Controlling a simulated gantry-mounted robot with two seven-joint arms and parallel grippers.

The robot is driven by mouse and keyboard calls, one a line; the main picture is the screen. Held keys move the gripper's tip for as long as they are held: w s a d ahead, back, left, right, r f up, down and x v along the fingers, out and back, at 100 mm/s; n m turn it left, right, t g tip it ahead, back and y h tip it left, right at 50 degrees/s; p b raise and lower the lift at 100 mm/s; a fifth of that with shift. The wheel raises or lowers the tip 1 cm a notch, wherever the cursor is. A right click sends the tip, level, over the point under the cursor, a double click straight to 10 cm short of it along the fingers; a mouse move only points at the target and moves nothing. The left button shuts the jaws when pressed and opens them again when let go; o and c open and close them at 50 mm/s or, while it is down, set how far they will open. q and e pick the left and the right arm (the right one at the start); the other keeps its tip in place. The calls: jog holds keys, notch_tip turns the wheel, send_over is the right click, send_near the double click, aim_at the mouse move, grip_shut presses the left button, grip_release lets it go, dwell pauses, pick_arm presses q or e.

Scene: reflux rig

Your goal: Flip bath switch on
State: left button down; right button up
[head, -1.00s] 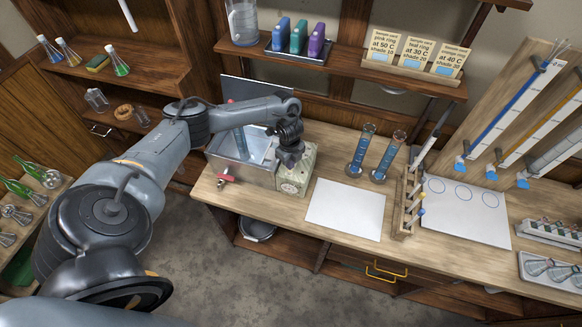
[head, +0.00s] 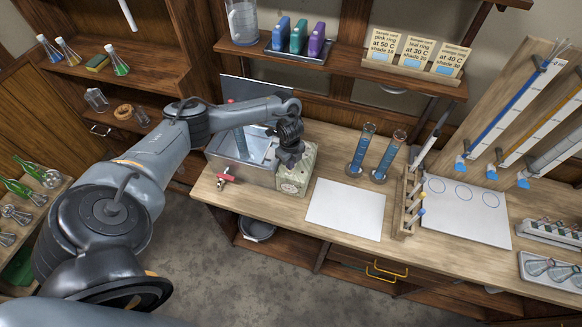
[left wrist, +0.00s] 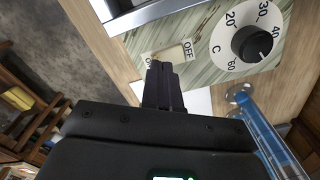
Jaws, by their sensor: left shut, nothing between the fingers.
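The water bath (head: 240,172) is a grey metal box on the bench, with a green-marbled control box (head: 298,178) at its right end. In the left wrist view the control panel (left wrist: 205,50) shows a black dial (left wrist: 251,43) with a temperature scale and a pale switch plate (left wrist: 176,54) marked ON and OFF. My left gripper (left wrist: 159,72) is shut and empty, its fingertips over the ON side of the plate. The fingers partly hide the switch, so its position and any contact are unclear. In the head view this gripper (head: 291,160) is over the control box. My right gripper is out of view.
A red-handled tap (head: 226,176) sticks out at the bath's front. A wooden rack (head: 408,200) stands further right.

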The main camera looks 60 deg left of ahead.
pick_arm(q)
jog(key=shift+f, duration=0.35)
jog(key=shift+f+b, duration=0.45)
jog(key=shift+b, duration=0.1)
jog(key=shift+r, duration=0.1)
notch_tip(320, 180, up, 7)
jog(key=p, duration=0.6)
jog(key=shift+p, duration=0.35)
dwell(0.4)
